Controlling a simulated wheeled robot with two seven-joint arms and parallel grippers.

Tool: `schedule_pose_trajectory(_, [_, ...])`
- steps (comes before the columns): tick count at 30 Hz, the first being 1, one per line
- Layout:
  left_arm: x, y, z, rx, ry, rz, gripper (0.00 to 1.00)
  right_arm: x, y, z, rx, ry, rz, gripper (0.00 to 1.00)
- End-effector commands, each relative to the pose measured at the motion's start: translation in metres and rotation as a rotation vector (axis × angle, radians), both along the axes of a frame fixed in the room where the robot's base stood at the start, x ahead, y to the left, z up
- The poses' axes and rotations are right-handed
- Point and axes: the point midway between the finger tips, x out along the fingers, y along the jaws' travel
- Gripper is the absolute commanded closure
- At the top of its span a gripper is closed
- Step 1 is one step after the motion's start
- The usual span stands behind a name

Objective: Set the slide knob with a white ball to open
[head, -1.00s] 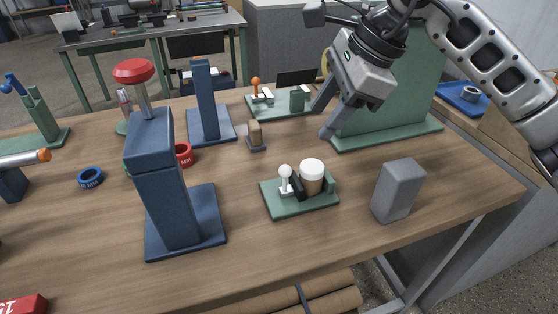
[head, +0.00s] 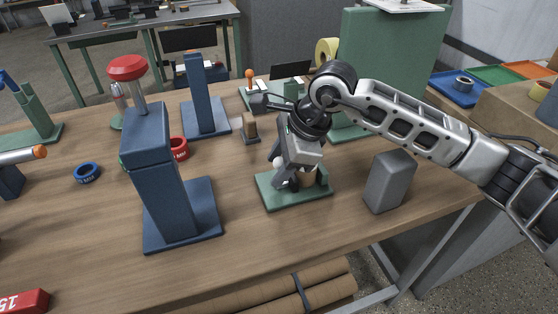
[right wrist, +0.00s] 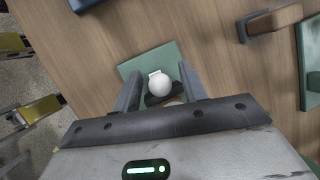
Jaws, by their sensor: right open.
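The slide knob with a white ball (head: 278,162) stands on a small green base (head: 290,201) near the middle of the table. In the right wrist view the white ball (right wrist: 159,83) lies between the two spread fingers of the right gripper (right wrist: 159,84), with a gap on each side. The green base (right wrist: 135,67) shows beyond it. My left gripper is not in view.
A grey block (head: 390,182) stands right of the green base. A tall blue press (head: 160,170) with a red knob stands to the left. Behind are a small brown-topped block (head: 250,126) and another green fixture with an orange ball (head: 250,75).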

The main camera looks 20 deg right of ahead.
Motion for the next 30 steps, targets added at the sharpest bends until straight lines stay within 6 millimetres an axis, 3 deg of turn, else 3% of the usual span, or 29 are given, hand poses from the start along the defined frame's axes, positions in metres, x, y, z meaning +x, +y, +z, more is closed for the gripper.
schedule_pose_trajectory(6, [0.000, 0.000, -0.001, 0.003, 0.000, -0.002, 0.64, 0.000, 0.000, 0.000, 0.000, 0.000, 0.000, 0.57])
schedule_pose_trajectory(11, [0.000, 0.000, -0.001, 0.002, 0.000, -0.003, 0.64, 0.000, 0.000, 0.000, 0.000, 0.000, 0.000, 1.00])
schedule_pose_trajectory(15, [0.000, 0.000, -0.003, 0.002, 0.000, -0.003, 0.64, 0.000, 0.002, -0.001, 0.001, -0.001, 0.001, 1.00])
schedule_pose_trajectory(19, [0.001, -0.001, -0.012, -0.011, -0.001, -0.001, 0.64, 0.000, 0.016, -0.003, 0.003, -0.003, 0.004, 1.00])
schedule_pose_trajectory(27, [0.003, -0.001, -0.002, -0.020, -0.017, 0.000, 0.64, -0.001, 0.020, 0.001, 0.004, -0.001, 0.002, 1.00])
schedule_pose_trajectory(28, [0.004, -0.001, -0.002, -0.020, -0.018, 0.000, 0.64, -0.001, 0.020, 0.001, 0.004, -0.001, 0.002, 0.74])
schedule_pose_trajectory(30, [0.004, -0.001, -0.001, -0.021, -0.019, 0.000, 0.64, -0.001, 0.020, 0.001, 0.003, -0.001, 0.001, 0.57])
